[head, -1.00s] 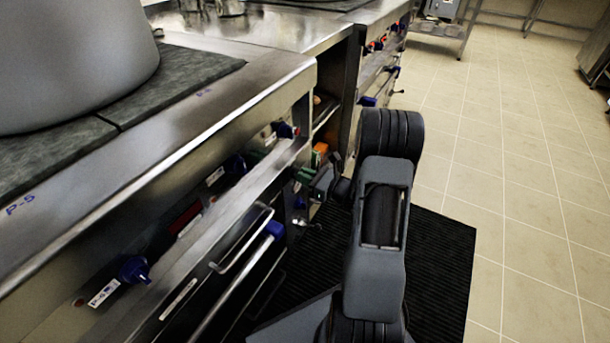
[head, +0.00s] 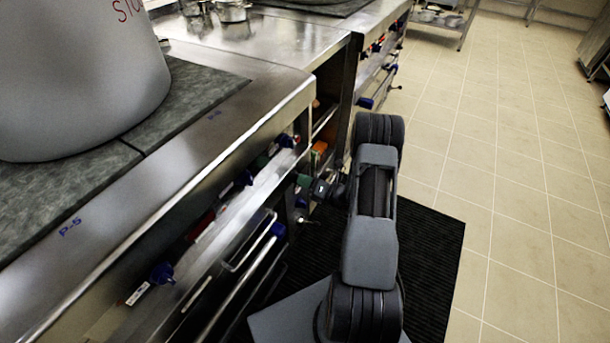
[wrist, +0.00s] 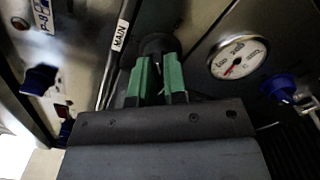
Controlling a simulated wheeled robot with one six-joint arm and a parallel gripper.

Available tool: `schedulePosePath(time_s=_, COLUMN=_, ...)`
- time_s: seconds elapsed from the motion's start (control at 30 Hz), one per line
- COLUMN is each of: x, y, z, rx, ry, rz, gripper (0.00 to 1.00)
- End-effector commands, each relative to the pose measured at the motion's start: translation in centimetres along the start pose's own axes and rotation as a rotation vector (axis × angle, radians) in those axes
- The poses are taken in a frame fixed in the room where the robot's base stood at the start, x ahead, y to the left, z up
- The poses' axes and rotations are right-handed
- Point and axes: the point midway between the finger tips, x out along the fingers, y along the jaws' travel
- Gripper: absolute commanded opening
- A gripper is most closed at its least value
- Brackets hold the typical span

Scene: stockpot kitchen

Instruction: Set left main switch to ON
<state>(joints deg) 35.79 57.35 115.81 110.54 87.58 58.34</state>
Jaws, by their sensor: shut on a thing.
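A dark round switch knob (wrist: 158,43) shows in the wrist view beside a white label reading MAIN (wrist: 119,35). My gripper (wrist: 162,66) has its two green fingers on either side of the knob's near part, shut on it. The fingers hide part of the knob, and I cannot read its ON or OFF position. In the head view my gripper (head: 305,182) reaches the stove's front panel at the end of my arm, and the knob cannot be made out there.
A pressure gauge (wrist: 238,57) and a blue-handled valve (wrist: 280,88) are right of the knob. A blue knob (wrist: 38,78) is at left. The steel stove (head: 215,140) carries a big pot (head: 80,85); oven handles (head: 248,243) project below. Tiled floor (head: 510,200) is clear at right.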

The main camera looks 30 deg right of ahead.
Motion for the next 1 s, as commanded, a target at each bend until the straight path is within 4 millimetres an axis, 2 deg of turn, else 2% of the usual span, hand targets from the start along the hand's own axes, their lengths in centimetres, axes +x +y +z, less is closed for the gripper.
schedulePosePath(time_s=0.5, x=-0.05, y=-0.07, z=0.19, rx=0.450, ry=-0.003, rz=-0.002, gripper=0.00)
schedulePosePath(time_s=1.0, x=-0.05, y=-0.27, z=0.06, rx=0.660, ry=-0.004, rz=-0.001, gripper=0.00)
